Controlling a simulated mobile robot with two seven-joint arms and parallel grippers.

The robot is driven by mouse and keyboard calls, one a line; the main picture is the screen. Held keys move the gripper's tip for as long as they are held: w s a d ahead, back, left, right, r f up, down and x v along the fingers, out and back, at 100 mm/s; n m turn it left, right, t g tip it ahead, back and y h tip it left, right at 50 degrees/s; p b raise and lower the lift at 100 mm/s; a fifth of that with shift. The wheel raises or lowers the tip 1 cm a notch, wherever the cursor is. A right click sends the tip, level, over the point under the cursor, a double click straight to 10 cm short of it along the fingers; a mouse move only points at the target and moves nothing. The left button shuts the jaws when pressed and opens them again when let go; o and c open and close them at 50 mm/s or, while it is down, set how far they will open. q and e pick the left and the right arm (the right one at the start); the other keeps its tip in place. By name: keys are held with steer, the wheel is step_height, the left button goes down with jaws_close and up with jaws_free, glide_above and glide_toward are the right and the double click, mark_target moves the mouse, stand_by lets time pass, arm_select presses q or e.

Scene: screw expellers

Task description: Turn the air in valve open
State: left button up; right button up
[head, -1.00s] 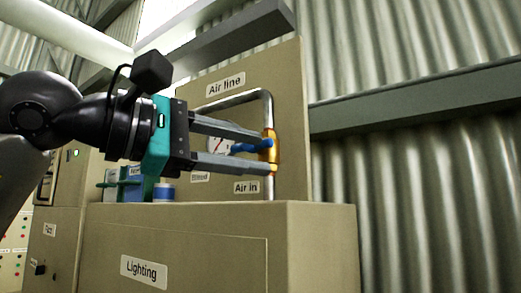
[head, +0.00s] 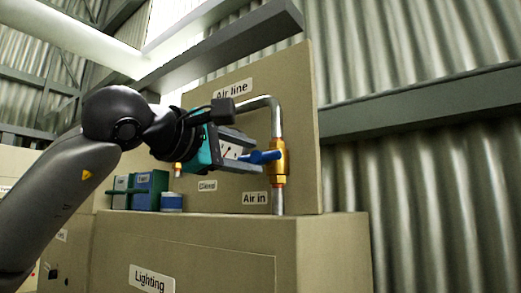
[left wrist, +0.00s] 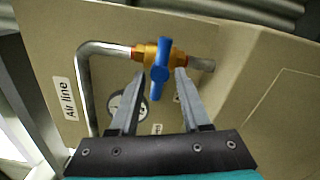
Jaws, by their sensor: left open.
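The air in valve (head: 279,160) is a brass body on a vertical metal pipe, above the "Air in" label (head: 256,198). Its blue handle (head: 264,156) sticks out to the left, across the pipe. In the left wrist view the valve body (left wrist: 143,52) and the blue handle (left wrist: 160,68) lie straight ahead. My left gripper (head: 248,157) is open, its tips close to the handle. In the left wrist view its fingers (left wrist: 160,84) stand on either side of the handle, with gaps showing. I cannot tell whether either finger touches it. My right gripper is out of view.
A beige panel (head: 300,120) backs the pipe, with an "Air line" label (head: 234,89). A round gauge (left wrist: 127,107) sits behind my fingers. A cabinet labelled "Lighting" (head: 152,279) juts out below. Small green and blue boxes (head: 149,187) stand on it at left.

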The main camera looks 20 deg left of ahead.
mark_target(256, 158)
arm_select(q)
steer(key=shift+p+x, duration=0.45)
steer(key=shift+x, duration=1.55)
steer(key=shift+c, duration=0.4)
